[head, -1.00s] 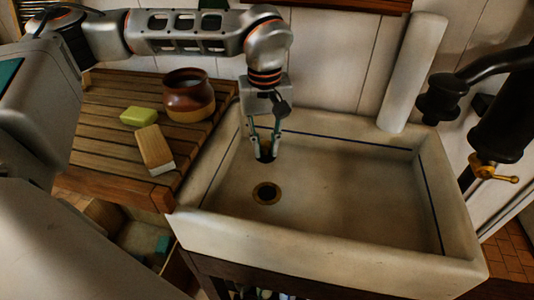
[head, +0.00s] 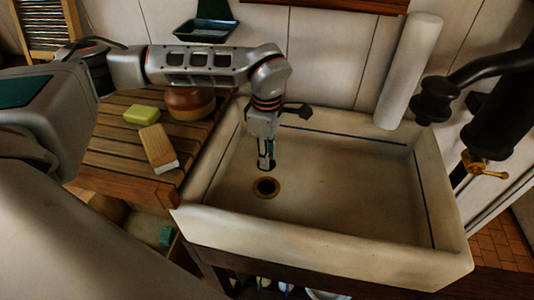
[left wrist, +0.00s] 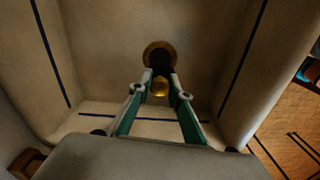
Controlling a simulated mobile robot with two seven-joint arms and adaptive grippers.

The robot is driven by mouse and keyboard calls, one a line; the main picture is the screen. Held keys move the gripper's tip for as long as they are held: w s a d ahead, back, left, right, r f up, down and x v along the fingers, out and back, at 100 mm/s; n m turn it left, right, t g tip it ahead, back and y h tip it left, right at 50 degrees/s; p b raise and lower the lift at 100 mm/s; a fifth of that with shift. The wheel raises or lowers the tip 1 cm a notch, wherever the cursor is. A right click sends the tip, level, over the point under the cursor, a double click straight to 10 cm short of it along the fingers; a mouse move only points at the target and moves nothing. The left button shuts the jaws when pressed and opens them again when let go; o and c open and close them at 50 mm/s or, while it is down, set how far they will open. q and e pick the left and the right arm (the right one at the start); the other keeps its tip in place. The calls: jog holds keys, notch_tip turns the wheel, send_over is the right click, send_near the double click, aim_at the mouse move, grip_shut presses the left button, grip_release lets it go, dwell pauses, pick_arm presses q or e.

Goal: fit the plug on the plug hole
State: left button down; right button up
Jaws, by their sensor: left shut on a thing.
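The plug hole is a dark opening with a brass ring (head: 266,188) in the floor of the pale stone sink, towards its left side. It also shows ahead of the fingers in the left wrist view (left wrist: 147,50). My left gripper (head: 266,164) points down into the sink, just behind the hole in the head view. It is shut on the plug, whose brass part (left wrist: 160,89) shows between the fingertips; a dark part appears beyond it, overlapping the ring's lower edge. I cannot tell the gap between plug and hole. My right gripper is not in view.
The sink (head: 340,262) has raised walls around the gripper and is otherwise empty. A black tap (head: 437,98) overhangs the right side.

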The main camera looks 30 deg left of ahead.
pick_arm(q)
jog(key=shift+f+b, duration=0.6)
jog(key=shift+f, duration=0.2)
jog(key=shift+f+b, duration=0.55)
jog(key=shift+f, duration=0.2)
jog(key=shift+f+b, duration=0.3)
jog(key=shift+f, duration=0.1)
jog(key=shift+f+b, duration=0.3)
jog(key=shift+f, duration=0.1)
notch_tip(320, 180, down, 2)
jog(key=shift+f+b, duration=0.1)
jog(key=shift+b, duration=0.45)
jog(key=shift+f+b, duration=0.45)
jog(key=shift+f, duration=0.7)
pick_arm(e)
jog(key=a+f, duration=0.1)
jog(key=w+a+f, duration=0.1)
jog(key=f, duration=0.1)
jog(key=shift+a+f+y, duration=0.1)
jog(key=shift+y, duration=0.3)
